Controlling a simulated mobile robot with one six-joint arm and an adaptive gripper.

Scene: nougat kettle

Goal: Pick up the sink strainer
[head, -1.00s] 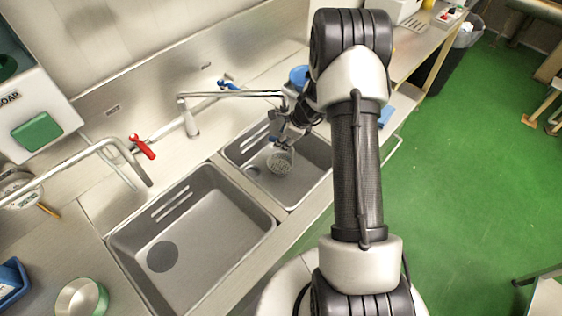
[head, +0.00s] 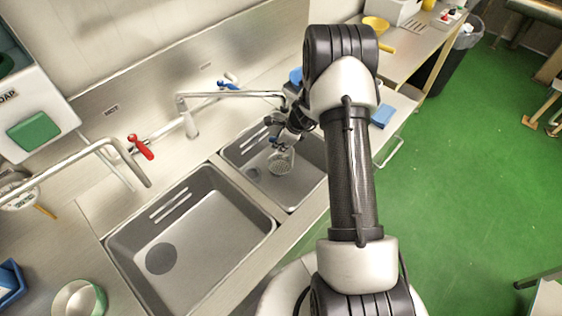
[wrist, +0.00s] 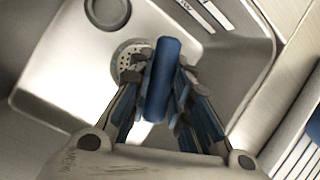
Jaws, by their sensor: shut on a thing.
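The sink strainer (head: 280,162) is a round, grey, perforated piece in the far, smaller sink basin (head: 309,178). It also shows in the wrist view (wrist: 129,60), partly hidden behind my fingers and a blue cylinder (wrist: 163,80). The blue cylinder stands between my fingertips and looks like the strainer's handle. My gripper (head: 280,145) is shut on it, right above the perforated part; in the wrist view my gripper (wrist: 158,78) has the cylinder between its fingers. I cannot tell whether the strainer touches the basin floor.
The drain (wrist: 107,10) lies beside the strainer. A metal faucet (head: 230,95) reaches over the basins close to my wrist. The larger basin (head: 200,235) is empty. A blue sponge-like block (head: 383,116) and a yellow funnel (head: 376,25) are beyond my arm.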

